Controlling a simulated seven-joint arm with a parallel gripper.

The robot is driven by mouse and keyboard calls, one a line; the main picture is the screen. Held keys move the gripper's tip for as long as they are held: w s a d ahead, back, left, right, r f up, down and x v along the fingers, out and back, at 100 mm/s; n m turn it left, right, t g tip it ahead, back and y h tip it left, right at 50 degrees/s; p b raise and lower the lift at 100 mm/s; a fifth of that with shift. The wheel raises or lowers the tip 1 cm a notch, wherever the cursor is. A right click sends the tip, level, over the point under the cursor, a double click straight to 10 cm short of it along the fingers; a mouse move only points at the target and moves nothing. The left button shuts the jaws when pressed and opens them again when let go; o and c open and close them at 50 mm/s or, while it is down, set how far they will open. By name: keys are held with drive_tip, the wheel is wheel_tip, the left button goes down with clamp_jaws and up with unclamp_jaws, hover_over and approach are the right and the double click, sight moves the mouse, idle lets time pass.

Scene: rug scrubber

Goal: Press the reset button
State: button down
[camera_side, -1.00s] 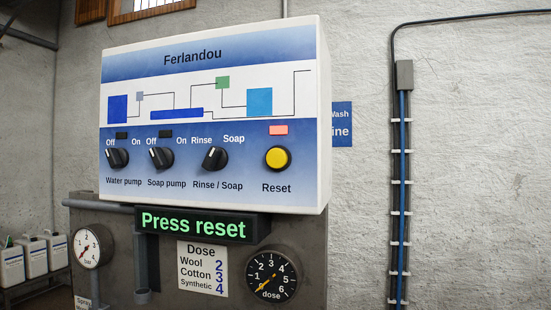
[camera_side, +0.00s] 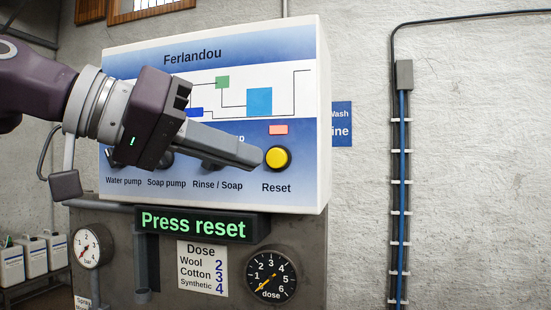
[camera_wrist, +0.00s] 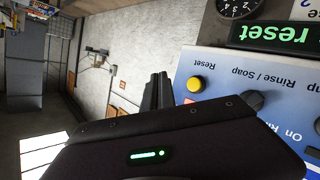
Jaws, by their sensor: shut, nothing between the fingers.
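The reset button (camera_side: 277,158) is a round yellow button in a black ring at the right of the white and blue control panel (camera_side: 225,185), above the word Reset. It also shows in the wrist view (camera_wrist: 195,84). My gripper (camera_side: 257,160) is shut and empty. In the side view its fingertips are just left of the button, seeming close to its ring; I cannot tell whether they touch. In the wrist view the fingers (camera_wrist: 159,90) appear left of the button. A pink-red lamp (camera_side: 278,130) sits above the button. The display (camera_side: 193,225) reads "Press reset" in green.
Below are a dose dial (camera_side: 270,275), a pressure gauge (camera_side: 92,247) and a dose chart (camera_side: 203,269). A blue cable (camera_side: 402,190) runs down the wall at right.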

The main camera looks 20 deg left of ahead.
sight(277, 158)
drive_tip(key=w, duration=0.8)
drive_tip(key=shift+w, duration=0.4)
drive_tip(key=shift+w, duration=0.15)
idle(1.7)
drive_tip(key=shift+w, duration=0.25)
drive_tip(key=shift+w, duration=0.5)
idle(0.6)
idle(0.4)
drive_tip(key=shift+s, duration=0.9)
